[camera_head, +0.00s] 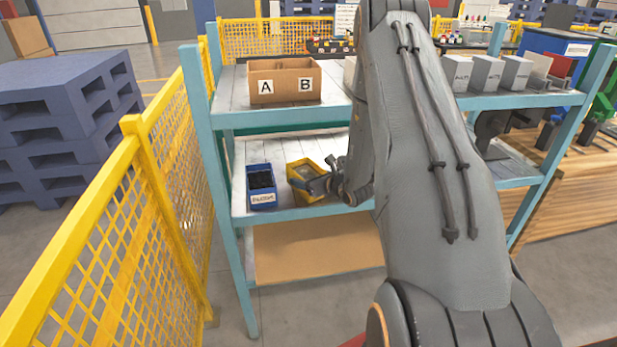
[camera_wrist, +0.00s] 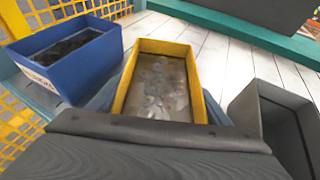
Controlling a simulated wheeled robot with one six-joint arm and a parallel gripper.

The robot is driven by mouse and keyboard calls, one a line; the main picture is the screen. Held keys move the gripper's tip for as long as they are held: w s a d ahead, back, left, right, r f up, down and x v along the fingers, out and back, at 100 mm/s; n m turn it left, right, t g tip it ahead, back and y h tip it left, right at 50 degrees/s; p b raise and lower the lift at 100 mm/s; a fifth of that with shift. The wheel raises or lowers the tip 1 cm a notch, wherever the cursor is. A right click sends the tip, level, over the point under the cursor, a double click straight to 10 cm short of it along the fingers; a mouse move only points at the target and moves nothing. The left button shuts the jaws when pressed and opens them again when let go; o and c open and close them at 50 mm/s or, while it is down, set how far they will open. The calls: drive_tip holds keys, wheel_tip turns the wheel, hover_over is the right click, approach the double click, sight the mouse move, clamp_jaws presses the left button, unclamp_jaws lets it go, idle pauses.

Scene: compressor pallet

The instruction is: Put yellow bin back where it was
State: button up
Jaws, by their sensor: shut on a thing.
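The yellow bin (camera_head: 304,190) is at the middle shelf of the blue-framed rack, just right of a blue bin. It also shows in the wrist view (camera_wrist: 203,104), with flat greyish pieces inside. My gripper (camera_head: 321,184) is shut on the near side of the yellow bin. In the wrist view the dark gripper body (camera_wrist: 160,130) hides the bin's near end. I cannot tell whether the bin's bottom touches the shelf.
A blue bin (camera_head: 262,187) with dark contents stands left of the yellow bin. A grey bin (camera_wrist: 272,125) is at the right in the wrist view. A cardboard box marked A and B (camera_head: 285,82) is on the shelf above. A yellow fence (camera_head: 105,235) runs along the left.

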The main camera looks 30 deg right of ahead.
drive_tip(key=o, duration=1.7)
drive_tip(key=shift+f, duration=0.1)
drive_tip(key=shift+o, duration=0.2)
drive_tip(key=shift+r, duration=0.2)
drive_tip(key=b+v, duration=0.2)
drive_tip(key=v, duration=1)
drive_tip(key=shift+b, duration=0.3)
drive_tip(key=shift+f, duration=0.1)
